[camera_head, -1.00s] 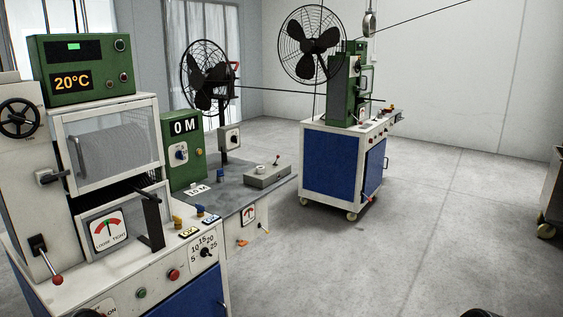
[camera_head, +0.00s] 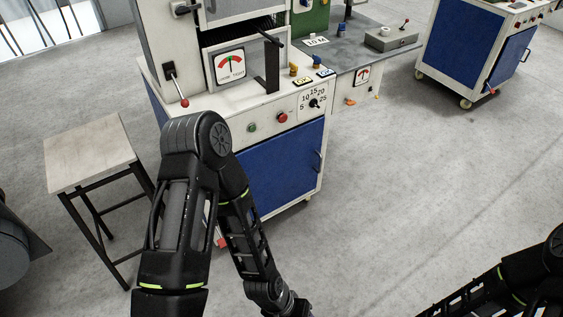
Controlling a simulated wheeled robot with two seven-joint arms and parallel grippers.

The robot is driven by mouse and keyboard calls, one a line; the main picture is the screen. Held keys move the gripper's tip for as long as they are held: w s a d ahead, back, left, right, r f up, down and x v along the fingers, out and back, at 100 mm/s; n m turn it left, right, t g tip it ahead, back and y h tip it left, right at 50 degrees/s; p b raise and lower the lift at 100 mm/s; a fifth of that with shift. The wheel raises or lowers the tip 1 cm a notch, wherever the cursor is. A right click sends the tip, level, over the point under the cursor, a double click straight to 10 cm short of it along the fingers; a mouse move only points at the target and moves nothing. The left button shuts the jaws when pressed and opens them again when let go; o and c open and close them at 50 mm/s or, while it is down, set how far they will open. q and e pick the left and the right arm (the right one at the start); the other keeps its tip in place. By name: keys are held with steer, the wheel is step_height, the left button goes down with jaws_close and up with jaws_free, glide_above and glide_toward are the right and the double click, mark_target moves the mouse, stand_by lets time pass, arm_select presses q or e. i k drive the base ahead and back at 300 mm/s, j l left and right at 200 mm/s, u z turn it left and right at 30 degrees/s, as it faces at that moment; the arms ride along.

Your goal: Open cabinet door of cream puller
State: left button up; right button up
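The cream machine (camera_head: 270,110) stands upper centre, with a tension gauge, buttons and a dial on its front. I take it to be the cream puller. Its blue cabinet door (camera_head: 285,165) is below the control panel and looks closed, with a dark upright handle (camera_head: 318,160) near its right edge. My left arm rises from the bottom, bends in front of the machine and hides the left part of its lower front. That arm's gripper is below the picture edge. My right arm enters at the bottom right, and its gripper is also out of view.
A small table (camera_head: 90,153) stands to the left of the machine. A grey bench (camera_head: 350,55) adjoins it on the right. A second blue cabinet on casters (camera_head: 462,50) stands at the upper right. The concrete floor (camera_head: 400,190) in front and to the right is clear.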

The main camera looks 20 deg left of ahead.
mark_target(280, 170)
steer(key=i+l, duration=0.35)
steer(key=i, duration=0.15)
steer(key=i+l, duration=0.3)
steer(key=i, duration=0.15)
steer(key=i+l, duration=0.35)
steer(key=i, duration=0.15)
